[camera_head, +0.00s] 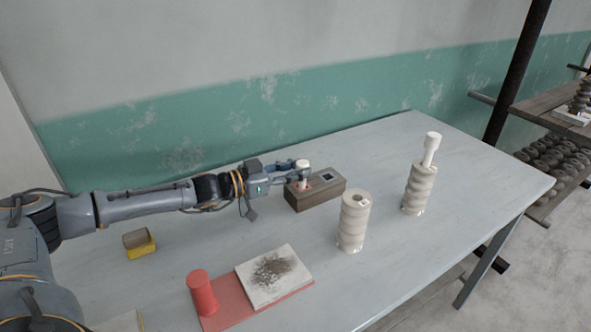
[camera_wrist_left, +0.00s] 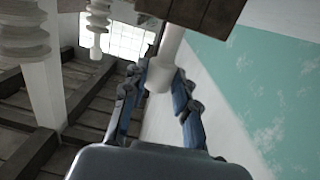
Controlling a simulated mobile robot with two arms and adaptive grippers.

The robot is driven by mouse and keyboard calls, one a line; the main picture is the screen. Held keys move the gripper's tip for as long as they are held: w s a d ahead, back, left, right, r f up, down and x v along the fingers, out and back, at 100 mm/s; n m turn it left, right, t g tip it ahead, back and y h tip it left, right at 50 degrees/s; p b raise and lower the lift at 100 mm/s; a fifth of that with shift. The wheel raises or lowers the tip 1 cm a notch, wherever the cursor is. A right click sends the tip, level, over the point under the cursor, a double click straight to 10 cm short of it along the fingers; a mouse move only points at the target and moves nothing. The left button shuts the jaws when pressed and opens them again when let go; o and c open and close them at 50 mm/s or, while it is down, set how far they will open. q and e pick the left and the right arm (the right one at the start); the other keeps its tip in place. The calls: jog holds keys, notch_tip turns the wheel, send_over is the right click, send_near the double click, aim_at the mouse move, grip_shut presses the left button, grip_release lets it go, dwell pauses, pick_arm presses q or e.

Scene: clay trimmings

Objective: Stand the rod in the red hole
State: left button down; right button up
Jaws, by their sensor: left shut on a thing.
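The white rod (camera_head: 302,164) is held upright in my left gripper (camera_head: 299,175), with its thicker head up. The brown block (camera_head: 322,196) lies under it on the table. A patch of red at the red hole (camera_head: 305,186) shows just under the gripper. The block's other hole (camera_head: 328,178) is dark and empty. In the left wrist view, the fingers (camera_wrist_left: 160,95) are shut on the head of the rod (camera_wrist_left: 160,74), and its thinner shaft reaches the block (camera_wrist_left: 190,14). Whether the tip is inside the hole I cannot tell. My right gripper is out of view.
Two ribbed pale columns (camera_head: 354,222) (camera_head: 419,188) stand to the right; the farther one has a white rod (camera_head: 431,147) in its top. The table's right end is clear.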

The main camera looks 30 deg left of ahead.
pick_arm(q)
jog(key=shift+f, duration=0.15)
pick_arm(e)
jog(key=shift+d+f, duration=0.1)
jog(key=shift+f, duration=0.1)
pick_arm(q)
jog(key=c, duration=1)
grip_release()
jog(key=shift+o, duration=0.2)
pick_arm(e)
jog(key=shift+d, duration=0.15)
pick_arm(q)
jog(key=v, duration=0.8)
